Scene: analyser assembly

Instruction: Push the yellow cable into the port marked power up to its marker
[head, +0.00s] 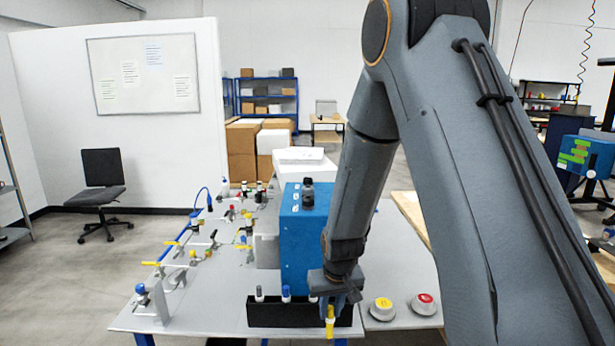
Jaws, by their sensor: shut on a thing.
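My gripper (335,298) points down at the front edge of the table, over the right end of a black rack. It is shut on the yellow cable (330,322), whose thick yellow end hangs below the fingers in front of the rack. The blue analyser box (298,240) stands upright behind the rack, with small white labels on its face. My arm hides its right side. I cannot make out the port marked power or the marker on the cable.
The black rack (280,314) holds grey and blue-topped plugs. A yellow button (381,306) and a red button (424,302) sit to the right. Several small valves and fittings fill the table's left side. A clamp stand with a blue knob (141,291) stands at front left.

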